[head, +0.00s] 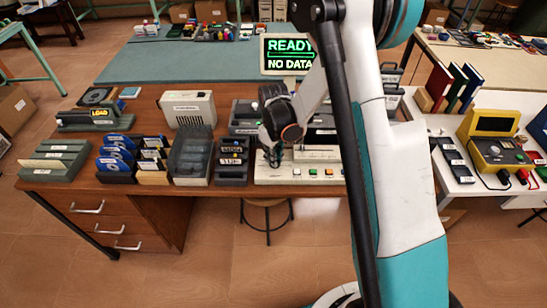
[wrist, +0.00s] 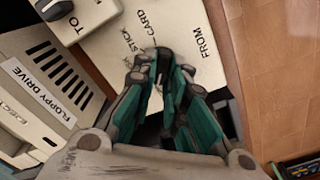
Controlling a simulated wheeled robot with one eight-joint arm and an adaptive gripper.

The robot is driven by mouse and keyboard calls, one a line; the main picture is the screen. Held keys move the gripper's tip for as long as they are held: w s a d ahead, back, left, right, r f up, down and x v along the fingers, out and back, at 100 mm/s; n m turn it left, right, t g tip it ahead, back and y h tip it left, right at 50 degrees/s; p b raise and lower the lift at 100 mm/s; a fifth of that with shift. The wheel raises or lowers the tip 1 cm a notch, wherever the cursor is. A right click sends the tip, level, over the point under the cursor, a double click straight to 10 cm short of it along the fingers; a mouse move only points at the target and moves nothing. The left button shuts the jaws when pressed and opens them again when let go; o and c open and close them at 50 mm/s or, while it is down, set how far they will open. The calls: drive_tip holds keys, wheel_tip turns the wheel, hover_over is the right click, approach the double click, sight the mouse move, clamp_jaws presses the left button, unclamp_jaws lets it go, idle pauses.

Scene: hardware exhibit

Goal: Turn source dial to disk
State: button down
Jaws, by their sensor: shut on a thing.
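The cream control panel (head: 287,181) stands at the front of the desk; it also fills the upper middle of the wrist view (wrist: 112,52). The source dial (wrist: 157,93), beside the printed word FROM, is mostly hidden between my fingers. STICK and CARD labels show around it; no disk label is readable. My gripper (wrist: 164,72) points down at the panel and is shut on the dial. It also shows in the head view (head: 272,158). The dial's exact setting cannot be told.
A second dark dial (wrist: 52,8) marked TO sits at the upper left. A box labelled FLOPPY DRIVE (wrist: 40,95) stands close left of my gripper. A screen (head: 287,56) reads READY, NO DATA. A clear cartridge bin (head: 190,158) and several racks crowd the desk's left.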

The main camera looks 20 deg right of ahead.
drive_tip(key=m+b, duration=0.1)
drive_tip(key=m, duration=0.2)
drive_tip(key=m+b, duration=0.1)
drive_tip(key=m, duration=0.3)
drive_tip(key=shift+w+d+f, duration=0.1)
drive_tip(key=shift+d, duration=0.1)
drive_tip(key=m+b, duration=0.2)
drive_tip(key=m, duration=0.4)
drive_tip(key=shift+d+m, duration=0.15)
drive_tip(key=shift+m, duration=0.15)
drive_tip(key=c, duration=1.6)
unclamp_jaws()
wheel_tip(320, 180, up, 12)
drive_tip(key=shift+r, duration=0.2)
